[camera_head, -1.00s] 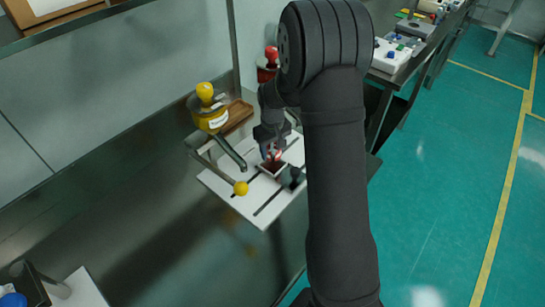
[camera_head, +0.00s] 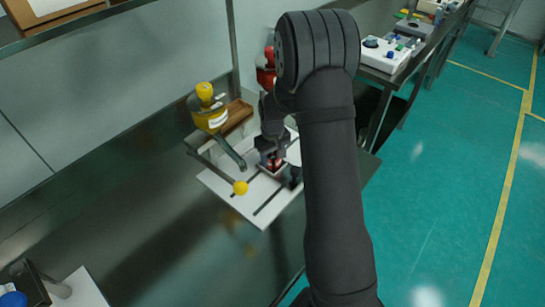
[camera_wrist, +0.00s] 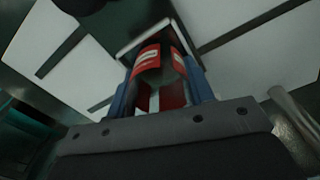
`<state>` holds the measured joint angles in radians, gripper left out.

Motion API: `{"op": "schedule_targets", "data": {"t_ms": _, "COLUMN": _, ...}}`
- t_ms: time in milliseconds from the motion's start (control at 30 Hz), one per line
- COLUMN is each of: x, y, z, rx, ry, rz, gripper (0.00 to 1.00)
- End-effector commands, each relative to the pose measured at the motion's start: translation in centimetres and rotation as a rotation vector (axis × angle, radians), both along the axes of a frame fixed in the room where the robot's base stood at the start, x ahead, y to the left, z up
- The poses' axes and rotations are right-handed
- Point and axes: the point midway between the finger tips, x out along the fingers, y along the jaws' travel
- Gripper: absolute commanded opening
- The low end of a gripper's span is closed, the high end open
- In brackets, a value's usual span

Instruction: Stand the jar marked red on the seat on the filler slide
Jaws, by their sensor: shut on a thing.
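The jar with a red label (camera_wrist: 147,62) is between the two blue fingers of my gripper (camera_wrist: 160,82) in the wrist view. My gripper is shut on it. In the head view my gripper (camera_head: 269,152) is low over the white slide plate (camera_head: 225,185), and only a little of the jar shows. The seat's pale square rim (camera_wrist: 143,37) shows just beyond the jar in the wrist view. The jar overlaps the seat, and its base is hidden. I cannot tell whether it rests on the seat or is just above it.
A yellow filler (camera_head: 210,115) with a spout and a yellow-knobbed lever (camera_head: 240,187) stand close on the left. A red filler (camera_head: 267,65) is behind my arm. The steel bench in front of the plate is clear.

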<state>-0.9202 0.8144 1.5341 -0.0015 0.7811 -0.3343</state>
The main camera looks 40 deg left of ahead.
Motion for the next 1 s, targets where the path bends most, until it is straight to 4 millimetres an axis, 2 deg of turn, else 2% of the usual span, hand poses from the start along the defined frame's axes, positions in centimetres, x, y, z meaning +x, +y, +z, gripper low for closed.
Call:
{"op": "schedule_targets", "data": {"t_ms": 33, "x": -0.5, "y": -0.3, "z": -1.2, "rx": -0.01, "ry": 0.01, "rz": 0.0, "gripper": 0.25}}
{"op": "schedule_targets", "data": {"t_ms": 67, "x": -0.5, "y": -0.3, "z": -1.2, "rx": -0.01, "ry": 0.01, "rz": 0.0, "gripper": 0.25}}
{"op": "schedule_targets", "data": {"t_ms": 100, "x": -0.5, "y": -0.3, "z": -1.2, "rx": -0.01, "ry": 0.01, "rz": 0.0, "gripper": 0.54}}
{"op": "schedule_targets", "data": {"t_ms": 167, "x": -0.6, "y": -0.3, "z": -1.2, "rx": -0.011, "ry": 0.01, "rz": 0.0, "gripper": 0.66}}
{"op": "schedule_targets", "data": {"t_ms": 200, "x": -0.6, "y": -0.3, "z": -1.2, "rx": -0.011, "ry": 0.011, "rz": 0.0, "gripper": 0.67}}
{"op": "schedule_targets", "data": {"t_ms": 367, "x": -0.6, "y": -0.3, "z": -1.1, "rx": -0.011, "ry": 0.011, "rz": 0.0, "gripper": 0.68}}
{"op": "schedule_targets", "data": {"t_ms": 467, "x": -0.6, "y": -0.3, "z": -0.4, "rx": -0.01, "ry": 0.011, "rz": 0.0, "gripper": 0.69}}
{"op": "schedule_targets", "data": {"t_ms": 567, "x": -0.6, "y": -0.2, "z": 1.2, "rx": -0.009, "ry": 0.009, "rz": 0.0, "gripper": 0.7}}
{"op": "schedule_targets", "data": {"t_ms": 900, "x": -0.4, "y": -0.2, "z": 9.0, "rx": -0.006, "ry": 0.006, "rz": 0.0, "gripper": 0.7}}
{"op": "schedule_targets", "data": {"t_ms": 1000, "x": -0.4, "y": -0.2, "z": 10.6, "rx": -0.007, "ry": 0.007, "rz": 0.0, "gripper": 0.7}}
